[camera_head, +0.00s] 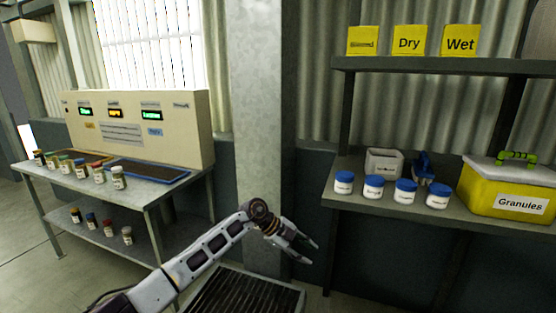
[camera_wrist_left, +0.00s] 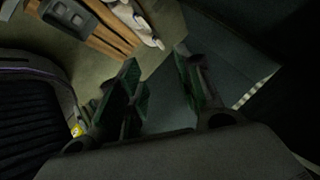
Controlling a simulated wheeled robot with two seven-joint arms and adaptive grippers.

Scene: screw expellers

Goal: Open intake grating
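The intake grating (camera_head: 245,294) is a dark slatted panel in a pale frame, low at the bottom of the head view and partly cut off by the picture's edge. It lies flat, as far as it shows. My left gripper (camera_head: 310,253) is above and to the right of the grating, apart from it, with its fingers spread and empty. In the left wrist view the gripper (camera_wrist_left: 157,60) also shows a clear gap between its fingers. A dark ribbed surface (camera_wrist_left: 30,125) at the left there looks like the grating. My right gripper is not in view.
A pale control panel (camera_head: 190,130) stands on a table (camera_head: 140,190) with small jars at the left. A concrete pillar (camera_head: 258,100) is behind my gripper. A shelf (camera_head: 400,215) at the right holds white jars (camera_head: 405,192) and a yellow Granules box (camera_head: 507,200).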

